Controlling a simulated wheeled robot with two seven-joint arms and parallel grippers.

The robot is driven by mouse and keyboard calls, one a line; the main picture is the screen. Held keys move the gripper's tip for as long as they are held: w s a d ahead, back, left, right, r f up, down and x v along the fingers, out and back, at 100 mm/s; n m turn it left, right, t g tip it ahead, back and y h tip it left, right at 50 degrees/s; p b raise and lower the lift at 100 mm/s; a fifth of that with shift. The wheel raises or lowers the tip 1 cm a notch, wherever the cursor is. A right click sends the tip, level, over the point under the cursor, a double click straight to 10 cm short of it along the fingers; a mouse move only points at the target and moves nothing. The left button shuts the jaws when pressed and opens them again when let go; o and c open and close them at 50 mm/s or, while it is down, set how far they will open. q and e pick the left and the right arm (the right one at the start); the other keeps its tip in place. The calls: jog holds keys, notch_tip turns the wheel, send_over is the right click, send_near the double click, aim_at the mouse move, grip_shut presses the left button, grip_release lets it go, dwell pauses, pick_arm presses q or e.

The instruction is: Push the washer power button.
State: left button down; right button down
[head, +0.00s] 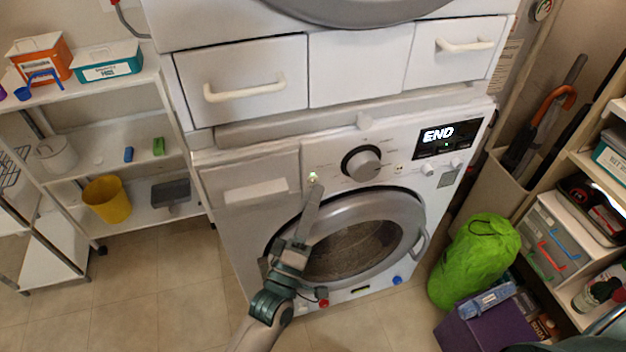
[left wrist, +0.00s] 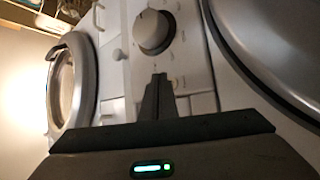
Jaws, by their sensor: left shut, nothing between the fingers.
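The white washer (head: 240,215) has a dark display (head: 447,138) reading "END" and a round knob (head: 363,163) on its panel. In the left wrist view the shut fingers (left wrist: 158,82) point at the panel below the knob (left wrist: 152,32), and the button is not clearly seen.
The closed round washer door (head: 408,205) is behind my left forearm. Drawers with white handles (head: 255,88) are above the panel. A green bag (head: 474,260) stands right of the washer. A white shelf (head: 125,215) stands at the left. Floor (head: 150,290) is clear in front.

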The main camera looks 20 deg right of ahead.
pick_arm(q)
jog(key=shift+w, duration=0.15)
jog(key=shift+w, duration=0.3)
jog(key=shift+w, duration=0.2)
dwell(0.7)
jog(key=shift+s, duration=0.65)
jog(key=s+p, duration=0.2)
jog(key=s, duration=0.4)
dwell(0.7)
